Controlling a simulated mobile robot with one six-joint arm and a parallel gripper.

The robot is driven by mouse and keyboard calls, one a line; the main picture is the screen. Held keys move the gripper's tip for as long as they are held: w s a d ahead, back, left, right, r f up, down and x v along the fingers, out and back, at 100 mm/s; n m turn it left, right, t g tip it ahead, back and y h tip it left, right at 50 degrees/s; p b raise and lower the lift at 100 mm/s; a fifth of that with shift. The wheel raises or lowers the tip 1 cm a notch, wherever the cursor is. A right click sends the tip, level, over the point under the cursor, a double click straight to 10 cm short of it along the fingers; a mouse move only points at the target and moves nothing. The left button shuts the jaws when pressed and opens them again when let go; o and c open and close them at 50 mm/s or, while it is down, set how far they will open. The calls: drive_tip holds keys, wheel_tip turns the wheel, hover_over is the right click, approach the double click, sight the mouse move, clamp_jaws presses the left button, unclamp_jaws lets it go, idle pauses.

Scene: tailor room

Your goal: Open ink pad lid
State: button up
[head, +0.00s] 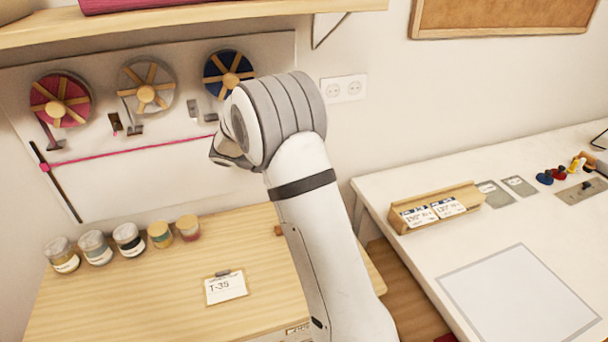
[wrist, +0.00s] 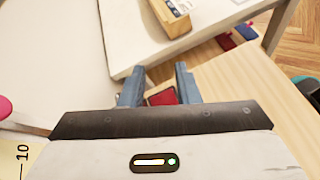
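My gripper (wrist: 158,84) is open, its two blue-grey fingers apart with nothing held between them in the wrist view. A small red patch with a dark edge (wrist: 162,97) shows between the fingers, by the wooden tabletop; it may be the ink pad, but most of it is hidden by my gripper and its lid cannot be made out. In the head view my arm covers that part of the table, and my fingertips are hidden. A small reddish-brown piece (head: 279,230) peeks out at the left of my arm.
The wooden table (head: 130,300) holds several jars (head: 128,239) and a T-35 card (head: 226,288). A white table (head: 400,186) with a wooden card holder (head: 437,208) stands at the right; the holder also shows in the wrist view (wrist: 170,14). Ribbon spools (head: 147,92) hang on the wall behind.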

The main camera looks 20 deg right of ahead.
drive_tip(key=w+a+f+n+t+h, duration=0.25)
drive_tip(key=w+f+n+h, duration=0.25)
drive_tip(key=w+f, duration=0.45)
drive_tip(key=shift+h, duration=0.3)
drive_tip(key=d+p, duration=0.1)
drive_tip(key=d, duration=0.2)
drive_tip(key=d+p, duration=0.1)
drive_tip(key=d, duration=0.2)
drive_tip(key=shift+w+r, duration=0.15)
drive_tip(key=shift+d, duration=0.65)
drive_tip(key=shift+c, duration=0.4)
clamp_jaws()
